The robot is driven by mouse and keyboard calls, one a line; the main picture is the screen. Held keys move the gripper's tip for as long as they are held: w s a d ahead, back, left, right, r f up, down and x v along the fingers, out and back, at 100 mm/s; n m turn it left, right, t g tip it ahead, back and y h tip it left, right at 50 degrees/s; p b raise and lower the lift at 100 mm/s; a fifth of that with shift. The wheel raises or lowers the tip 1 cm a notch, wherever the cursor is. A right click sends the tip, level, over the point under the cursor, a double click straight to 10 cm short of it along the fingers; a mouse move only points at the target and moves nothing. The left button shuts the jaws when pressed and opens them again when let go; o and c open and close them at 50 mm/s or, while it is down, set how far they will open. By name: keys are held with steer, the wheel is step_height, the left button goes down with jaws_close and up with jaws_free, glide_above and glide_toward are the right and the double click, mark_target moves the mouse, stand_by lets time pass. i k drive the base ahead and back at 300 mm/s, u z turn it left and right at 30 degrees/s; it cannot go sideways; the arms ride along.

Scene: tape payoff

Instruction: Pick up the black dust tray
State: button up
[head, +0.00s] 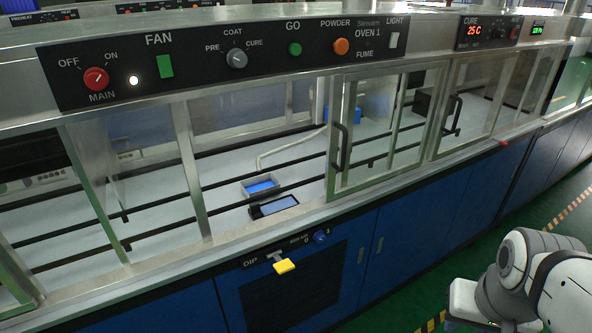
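A small black-rimmed tray (255,212), apparently the black dust tray, sits on the pale floor of the oven cabinet, close to its front sill. A pale blue-grey surface shows inside its rim. Just behind it sits a grey metal tray (247,191) with a bright blue inside. The two are very close; I cannot tell whether they touch. Part of my white and grey arm shows at the lower right, outside the cabinet and well away from the black tray. My gripper is not visible.
Framed glass doors with a black handle (339,148) stand right of the trays. Black rails (163,231) run along the cabinet floor. A bent pale pipe (288,147) is behind the trays. A yellow-handled DIP lever (284,266) juts from the blue front below. Green floor lies at right.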

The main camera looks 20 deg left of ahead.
mark_target(257, 211)
steer(key=u, duration=0.6)
steer(key=i, duration=0.85)
steer(key=u, duration=0.45)
steer(key=k, duration=0.9)
steer(key=u, duration=0.15)
steer(key=i, duration=0.9)
steer(key=z, duration=0.05)
